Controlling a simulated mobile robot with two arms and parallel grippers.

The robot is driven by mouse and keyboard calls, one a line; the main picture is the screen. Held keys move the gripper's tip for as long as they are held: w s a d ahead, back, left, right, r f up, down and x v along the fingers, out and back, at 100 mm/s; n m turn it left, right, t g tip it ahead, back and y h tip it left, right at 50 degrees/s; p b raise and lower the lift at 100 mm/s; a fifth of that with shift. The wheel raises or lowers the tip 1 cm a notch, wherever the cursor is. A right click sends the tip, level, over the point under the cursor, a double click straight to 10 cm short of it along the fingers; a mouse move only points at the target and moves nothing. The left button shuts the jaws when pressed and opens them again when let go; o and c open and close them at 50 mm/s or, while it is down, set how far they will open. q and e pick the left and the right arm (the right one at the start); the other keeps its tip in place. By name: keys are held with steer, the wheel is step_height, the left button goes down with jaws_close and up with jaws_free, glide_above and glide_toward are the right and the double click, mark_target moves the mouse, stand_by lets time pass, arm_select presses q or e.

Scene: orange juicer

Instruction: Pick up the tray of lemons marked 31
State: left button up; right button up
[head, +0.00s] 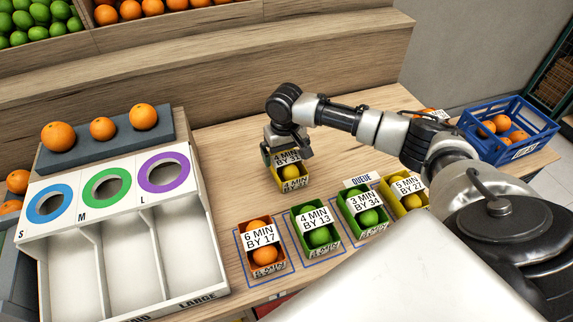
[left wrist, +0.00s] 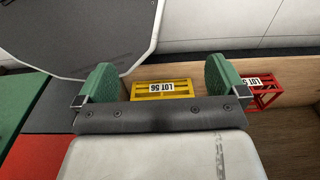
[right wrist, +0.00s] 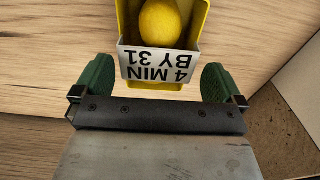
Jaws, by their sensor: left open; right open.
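The small yellow tray marked "4 MIN BY 31" (head: 292,184) sits on the wooden counter behind the queue row. In the right wrist view its label (right wrist: 158,66) appears upside down, with a lemon (right wrist: 160,22) behind it. My right gripper (head: 286,152) is open, at the tray's far end in the head view. In the right wrist view, its green fingers (right wrist: 158,84) stand either side of the label end, with gaps; contact is not visible. The gripper hides part of the tray in the head view. My left gripper (left wrist: 162,78) is open and empty, away from the counter.
A queue row holds an orange tray (head: 263,235), green trays (head: 318,251) (head: 377,222) and another yellow tray (head: 412,208). A white sorter (head: 110,190) stands left, a blue crate (head: 511,110) right. Lot crates (left wrist: 162,96) (left wrist: 266,102) show in the left wrist view.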

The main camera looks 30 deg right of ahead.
mark_target(287, 158)
steer(key=f, duration=0.3)
steer(key=f+p, duration=0.1)
steer(key=shift+s+d+f, duration=0.1)
steer(key=shift+s+f, duration=0.15)
steer(key=shift+f, duration=0.35)
arm_select(q)
steer(key=shift+w+d+r, duration=0.1)
steer(key=shift+w+r, duration=0.25)
steer(key=shift+w, duration=0.2)
steer(key=shift+w+d+r, duration=0.1)
steer(key=shift+w+r, duration=0.2)
steer(key=shift+w, duration=0.25)
arm_select(e)
steer(key=shift+c, duration=0.2)
steer(key=c, duration=0.7)
arm_select(q)
steer(key=shift+s+a, duration=0.1)
steer(key=shift+s, duration=0.2)
arm_select(e)
steer(key=shift+c, duration=0.4)
steer(key=shift+w+r, duration=0.1)
steer(key=shift+r, duration=0.05)
